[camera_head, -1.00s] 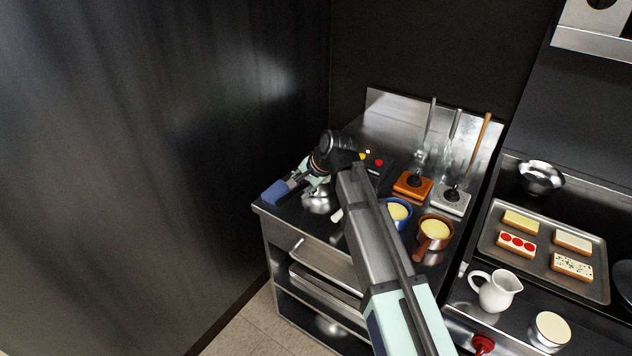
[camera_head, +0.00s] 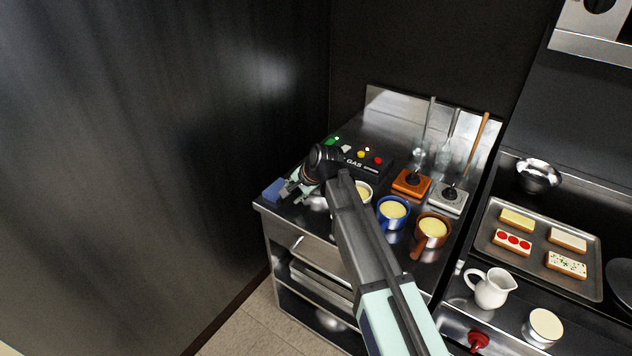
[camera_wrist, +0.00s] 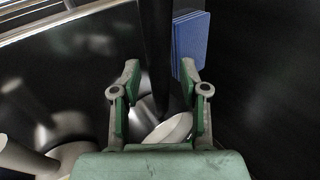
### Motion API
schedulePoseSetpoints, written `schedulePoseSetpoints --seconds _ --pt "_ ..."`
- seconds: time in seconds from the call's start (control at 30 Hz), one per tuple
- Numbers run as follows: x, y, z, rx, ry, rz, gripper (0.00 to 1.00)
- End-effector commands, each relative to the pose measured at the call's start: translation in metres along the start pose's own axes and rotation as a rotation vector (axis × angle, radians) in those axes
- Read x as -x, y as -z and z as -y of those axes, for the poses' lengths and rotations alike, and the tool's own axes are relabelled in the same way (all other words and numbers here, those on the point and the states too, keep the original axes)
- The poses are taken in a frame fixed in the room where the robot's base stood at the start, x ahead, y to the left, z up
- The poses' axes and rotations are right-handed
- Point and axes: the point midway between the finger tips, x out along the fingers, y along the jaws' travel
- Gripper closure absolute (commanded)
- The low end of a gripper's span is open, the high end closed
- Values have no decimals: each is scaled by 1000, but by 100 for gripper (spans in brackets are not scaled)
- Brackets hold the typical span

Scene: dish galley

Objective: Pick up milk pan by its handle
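A shiny steel pan (camera_head: 318,202) with whitish contents sits at the counter's left end, partly hidden by my arm; I take it for the milk pan. In the wrist view its pale round contents (camera_wrist: 172,128) show low between the fingers, and a dark, straight handle (camera_wrist: 158,50) runs away from it. My gripper (camera_wrist: 158,75) is open, with one finger on each side of the handle. Gaps show on both sides; I see no contact. In the head view my gripper (camera_head: 292,192) is low over the counter's left end.
A blue block (camera_head: 273,190) lies just past the fingers at the counter edge. A cream pan (camera_head: 364,189), blue pan (camera_head: 393,212) and brown pan (camera_head: 432,232) stand to the right. A black gas box (camera_head: 365,160) is behind. A dark wall is left.

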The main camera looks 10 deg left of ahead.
Motion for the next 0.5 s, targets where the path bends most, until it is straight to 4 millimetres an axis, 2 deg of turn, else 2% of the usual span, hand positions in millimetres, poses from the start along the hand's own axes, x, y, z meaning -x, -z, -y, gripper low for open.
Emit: schedulePoseSetpoints --seconds 0.03,0.1,0.5 --pt "0 0 0 0 0 0 80" --pt "0 0 0 0 0 0 100" --pt "1 1 1 2 2 -2 100"
